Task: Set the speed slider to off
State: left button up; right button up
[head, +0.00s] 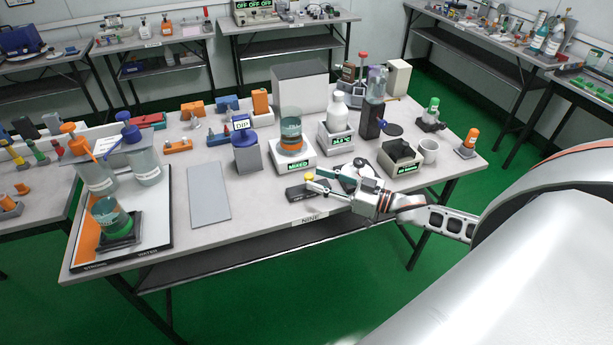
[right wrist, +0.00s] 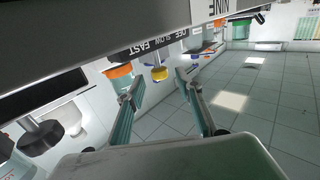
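The speed slider is a dark flat block (head: 303,193) near the table's front edge, with a yellow knob (head: 310,177) standing on it. In the right wrist view, which is turned over, the block (right wrist: 135,49) carries FAST, SLOW and OFF labels. The yellow knob (right wrist: 159,73) appears nearest the FAST and SLOW labels; its exact setting I cannot tell. My right gripper (head: 322,184) comes in from the right beside the knob. In the wrist view its fingers (right wrist: 158,84) are apart, with the knob between their tips in the picture and no visible contact. My left gripper is not in view.
A bare grey plate (head: 209,194) lies left.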

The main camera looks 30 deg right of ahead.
aim_at(309, 175)
jog(key=shift+x, duration=1.9)
jog(key=shift+a, duration=0.1)
grip_shut()
jog(key=shift+w+a+r+p, duration=0.15)
jog(key=shift+a+p, duration=0.1)
jog(key=shift+a, duration=0.45)
jog(key=shift+w+a+f+p, duration=0.1)
jog(key=shift+w+a+p, duration=0.1)
jog(key=shift+a, duration=0.5)
jog(key=shift+w+a+r+p, duration=0.1)
jog(key=shift+a+p, duration=0.15)
jog(key=shift+a, duration=0.5)
grip_release()
jog(key=v, duration=1.2)
